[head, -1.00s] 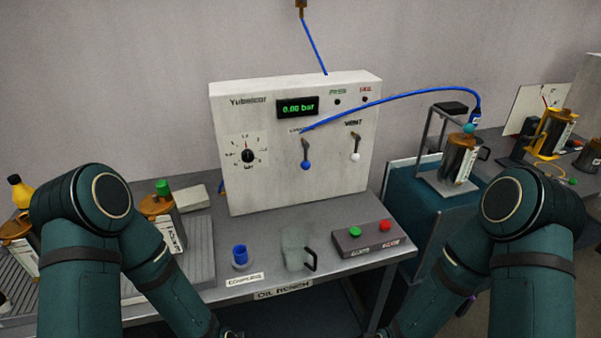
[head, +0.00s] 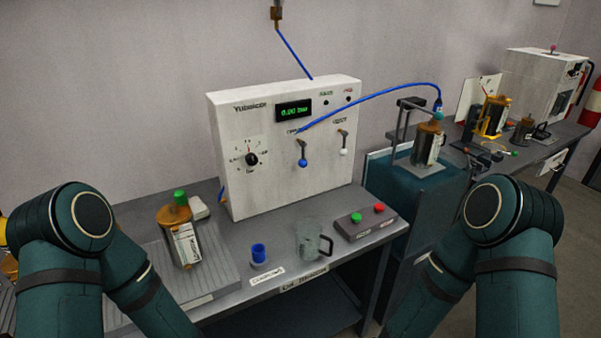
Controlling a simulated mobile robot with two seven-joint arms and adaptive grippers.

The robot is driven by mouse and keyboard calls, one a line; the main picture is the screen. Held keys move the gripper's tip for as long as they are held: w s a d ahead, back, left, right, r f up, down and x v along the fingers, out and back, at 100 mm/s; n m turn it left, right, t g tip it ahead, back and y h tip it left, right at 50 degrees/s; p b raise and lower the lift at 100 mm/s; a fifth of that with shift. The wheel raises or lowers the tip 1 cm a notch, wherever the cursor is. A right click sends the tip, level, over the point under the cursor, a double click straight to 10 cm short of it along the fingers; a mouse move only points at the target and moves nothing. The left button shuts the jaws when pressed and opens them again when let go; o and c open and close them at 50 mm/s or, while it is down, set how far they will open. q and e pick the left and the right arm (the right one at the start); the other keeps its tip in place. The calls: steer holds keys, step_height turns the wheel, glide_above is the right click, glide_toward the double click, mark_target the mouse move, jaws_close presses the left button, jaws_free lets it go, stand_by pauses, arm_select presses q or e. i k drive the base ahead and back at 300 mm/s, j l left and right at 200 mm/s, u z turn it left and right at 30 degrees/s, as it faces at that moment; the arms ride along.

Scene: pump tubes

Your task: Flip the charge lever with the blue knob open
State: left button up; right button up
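The charge lever with the blue knob (head: 303,162) is on the front of the white test panel (head: 235,190). Its knob hangs straight down below its pivot. To its right is the similar vent lever with a white knob (head: 344,151), also pointing down. The panel's green display (head: 293,110) reads about 0.00 bar. Both of my arms show in the lower corners of the head view, well in front of the panel. Neither gripper is visible; both are below the picture's bottom edge.
On the bench (head: 225,240) stand a blue coupling cup (head: 258,253), a clear jug (head: 308,240) and a button box (head: 366,222). A green-capped canister (head: 181,240) stands at left. A blue hose (head: 375,92) arches from panel to a canister (head: 427,148) on the right.

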mark_target(302, 163)
steer(key=k+j+z, duration=0.15)
steer(key=j, duration=0.25)
steer(key=k+j+z, duration=0.45)
steer(key=k+j, duration=0.5)
steer(key=k, duration=0.15)
steer(key=i+l, duration=0.25)
steer(key=i, duration=0.2)
steer(key=i+l+z, duration=0.1)
steer(key=i+l, duration=0.15)
steer(key=i, duration=0.25)
steer(key=i+l, duration=0.25)
steer(key=i, duration=0.2)
steer(key=i+l, duration=0.2)
steer(key=i, duration=0.3)
steer(key=l+z, duration=0.05)
